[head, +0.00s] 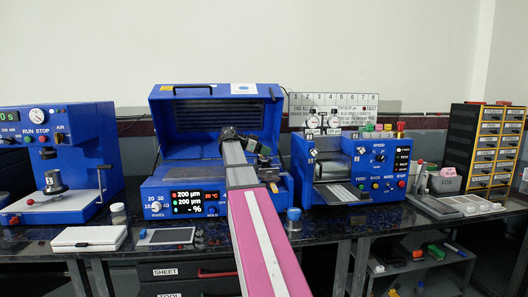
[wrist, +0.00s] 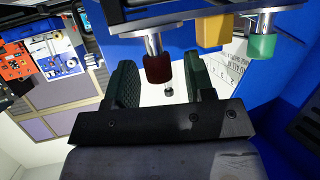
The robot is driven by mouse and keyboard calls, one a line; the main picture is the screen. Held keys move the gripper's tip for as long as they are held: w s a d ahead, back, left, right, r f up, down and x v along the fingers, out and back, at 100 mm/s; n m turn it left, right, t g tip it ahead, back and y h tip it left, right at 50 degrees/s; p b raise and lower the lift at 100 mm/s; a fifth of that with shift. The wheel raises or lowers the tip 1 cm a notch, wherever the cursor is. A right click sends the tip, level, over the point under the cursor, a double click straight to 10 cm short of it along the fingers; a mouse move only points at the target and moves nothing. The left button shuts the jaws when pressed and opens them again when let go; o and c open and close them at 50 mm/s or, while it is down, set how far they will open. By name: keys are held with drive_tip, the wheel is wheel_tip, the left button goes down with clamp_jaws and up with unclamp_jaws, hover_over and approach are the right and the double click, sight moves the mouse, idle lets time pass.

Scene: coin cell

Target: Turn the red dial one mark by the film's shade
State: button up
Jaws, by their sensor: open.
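The red dial, a dark red cylinder on a metal post, shows between my two green finger pads in the wrist view (wrist: 158,68). The pads look apart from it; I cannot tell how deep it sits between them. My gripper (wrist: 160,78) is open and empty. A yellow block (wrist: 213,35) and a green knob (wrist: 262,45) are on posts to the right of the red one. In the head view my gripper is small and dark, in front of the blue machine with the raised lid. A grey plate (head: 166,236), possibly the film, lies on the bench.
A blue roller machine (head: 342,190) with two gauges and coloured knobs stands right of my arm. A numbered sign (head: 333,103) is behind it. A blue press (head: 75,165) stands at left, a drawer cabinet (head: 495,145) at right. A small blue-capped jar (head: 294,214) stands near the bench edge.

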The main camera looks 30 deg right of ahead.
drive_tip(key=shift+d, duration=0.15)
clamp_jaws()
drive_tip(key=shift+s+f+n+t, duration=0.1)
drive_tip(key=shift+s+n+t, duration=0.05)
drive_tip(key=shift+n+t, duration=0.3)
drive_tip(key=n+t, duration=0.3)
drive_tip(key=t, duration=0.1)
drive_tip(key=shift+s+n+y, duration=0.1)
drive_tip(key=shift+n+y, duration=0.15)
drive_tip(key=shift+y, duration=0.05)
drive_tip(key=n+t+y, duration=0.3)
drive_tip(key=n+t, duration=0.2)
drive_tip(key=shift+t, duration=0.35)
drive_tip(key=shift+w+n+y, duration=0.2)
drive_tip(key=shift+n+y, duration=0.1)
